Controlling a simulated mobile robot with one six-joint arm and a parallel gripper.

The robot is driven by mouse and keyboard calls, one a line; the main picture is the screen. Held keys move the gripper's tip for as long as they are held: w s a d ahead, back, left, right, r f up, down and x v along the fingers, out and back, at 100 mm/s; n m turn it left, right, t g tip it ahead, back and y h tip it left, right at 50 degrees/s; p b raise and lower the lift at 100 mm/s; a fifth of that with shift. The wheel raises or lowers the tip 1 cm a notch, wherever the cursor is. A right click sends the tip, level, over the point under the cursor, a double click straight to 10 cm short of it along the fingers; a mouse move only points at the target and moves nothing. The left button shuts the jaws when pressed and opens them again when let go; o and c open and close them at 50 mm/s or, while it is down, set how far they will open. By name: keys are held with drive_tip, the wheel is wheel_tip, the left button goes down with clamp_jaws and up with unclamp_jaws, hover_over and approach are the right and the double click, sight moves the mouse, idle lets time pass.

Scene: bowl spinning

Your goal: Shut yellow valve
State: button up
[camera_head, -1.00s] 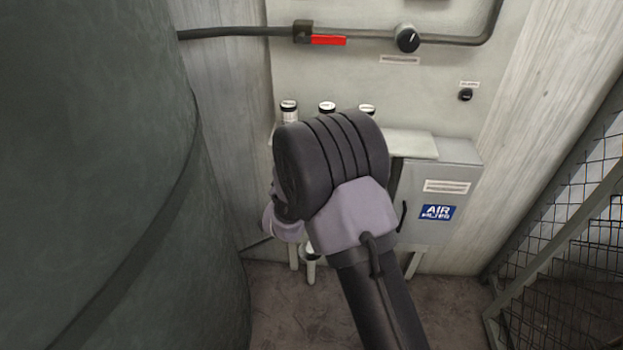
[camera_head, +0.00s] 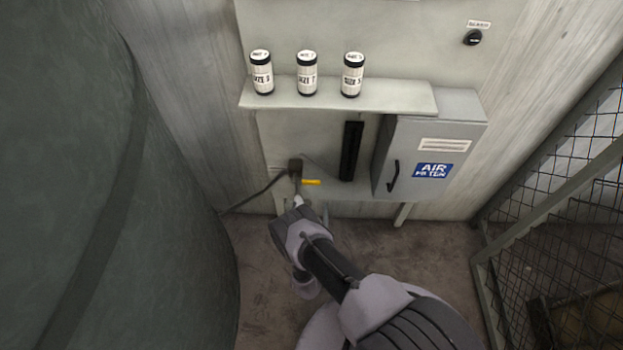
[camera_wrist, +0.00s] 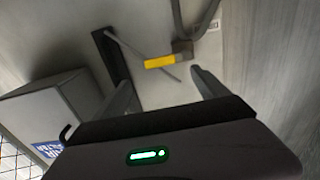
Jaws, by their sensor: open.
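The yellow valve handle (camera_head: 311,182) is a short bar sticking out to the right from a dark valve body (camera_head: 295,167) on a pipe, low on the wall panel. In the wrist view the yellow handle (camera_wrist: 160,62) lies beyond my fingers, left of the dark valve body (camera_wrist: 182,47). My gripper (camera_head: 299,201) is just below the valve in the head view, partly hidden by my own wrist. In the wrist view my gripper (camera_wrist: 166,90) has its two fingers spread apart with nothing between them. The handle appears ahead of the gap, apart from the fingers.
A grey air filter cabinet (camera_head: 420,150) with a dark handle stands right of the valve. A shelf (camera_head: 340,97) above holds several labelled canisters (camera_head: 306,73). A big dark green tank (camera_head: 110,200) fills the left. Mesh fencing (camera_head: 570,190) is at right.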

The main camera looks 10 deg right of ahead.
sight(311, 184)
drive_tip(key=b+x, duration=0.5)
drive_tip(key=x, duration=0.6)
drive_tip(key=shift+w+d+f+b, duration=0.1)
drive_tip(key=shift+w+d+b, duration=0.05)
drive_tip(key=shift+w+b, duration=0.2)
drive_tip(key=shift+c, duration=0.3)
clamp_jaws()
